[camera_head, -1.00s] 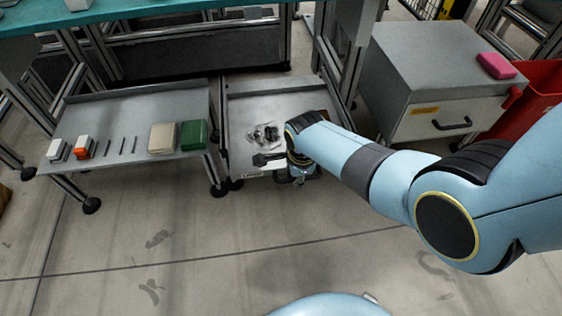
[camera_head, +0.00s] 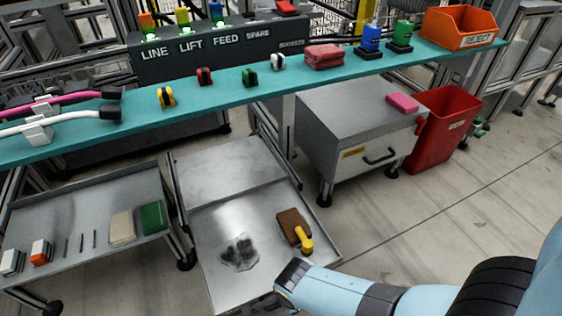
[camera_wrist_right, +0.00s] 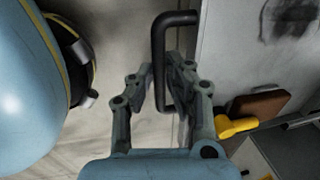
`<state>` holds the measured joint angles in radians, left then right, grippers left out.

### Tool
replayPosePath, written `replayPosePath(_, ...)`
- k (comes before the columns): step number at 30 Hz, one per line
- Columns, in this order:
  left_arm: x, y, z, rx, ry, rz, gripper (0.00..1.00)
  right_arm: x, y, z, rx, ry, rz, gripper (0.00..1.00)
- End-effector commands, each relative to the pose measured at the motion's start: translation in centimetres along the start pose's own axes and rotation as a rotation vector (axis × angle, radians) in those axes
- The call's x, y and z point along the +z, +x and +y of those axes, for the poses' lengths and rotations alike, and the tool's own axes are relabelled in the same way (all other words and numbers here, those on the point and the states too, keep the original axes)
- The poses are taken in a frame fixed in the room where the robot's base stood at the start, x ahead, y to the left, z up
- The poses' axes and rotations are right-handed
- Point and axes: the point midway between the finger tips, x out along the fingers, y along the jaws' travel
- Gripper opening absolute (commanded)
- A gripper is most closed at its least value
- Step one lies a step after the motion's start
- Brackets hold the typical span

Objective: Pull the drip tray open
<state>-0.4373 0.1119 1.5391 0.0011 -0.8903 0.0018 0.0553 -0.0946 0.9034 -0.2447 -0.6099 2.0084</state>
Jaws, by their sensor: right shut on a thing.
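The drip tray (camera_head: 205,262) is a grey metal tray pulled out from below a flat metal plate (camera_head: 225,168) in the head view. A dark smear (camera_head: 240,252) and a brown brush with a yellow handle (camera_head: 293,226) lie in it. The black bar handle (camera_wrist_right: 159,50) shows in the right wrist view, beside the tray's front (camera_wrist_right: 222,50). My right gripper (camera_wrist_right: 166,82) is shut on this handle. In the head view its fingers are hidden by my forearm and the lower edge. My left gripper is not in view.
A low side table (camera_head: 80,207) with small blocks and pads stands left of the tray. A drawer cabinet (camera_head: 345,115) and a red bin (camera_head: 440,130) stand right. The teal bench (camera_head: 225,92) spans above. Floor (camera_head: 450,215) at the right is open.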

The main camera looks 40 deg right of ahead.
Motion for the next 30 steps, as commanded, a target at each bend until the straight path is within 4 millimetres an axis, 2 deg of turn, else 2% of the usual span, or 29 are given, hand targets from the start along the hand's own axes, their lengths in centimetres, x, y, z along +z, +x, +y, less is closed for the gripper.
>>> replayPosePath(3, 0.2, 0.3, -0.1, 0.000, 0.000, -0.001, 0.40, -0.1, -0.1, 0.8, 0.007, 0.000, 0.002, 0.00)
replayPosePath(14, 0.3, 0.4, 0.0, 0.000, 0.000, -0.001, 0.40, -0.1, 0.0, 0.9, 0.007, 0.000, 0.002, 0.00)
replayPosePath(15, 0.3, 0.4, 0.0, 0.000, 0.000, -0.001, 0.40, -0.1, 0.0, 0.9, 0.007, 0.000, 0.002, 0.18)
replayPosePath(16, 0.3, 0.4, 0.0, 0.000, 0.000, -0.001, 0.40, -0.1, 0.0, 0.9, 0.007, 0.000, 0.002, 0.22)
replayPosePath(26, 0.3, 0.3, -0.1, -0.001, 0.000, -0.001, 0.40, 0.0, -0.2, 0.7, 0.003, 0.000, 0.001, 0.23)
replayPosePath(30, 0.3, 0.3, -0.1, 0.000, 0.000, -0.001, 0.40, 0.1, -1.2, 0.7, 0.002, 0.000, 0.000, 0.23)
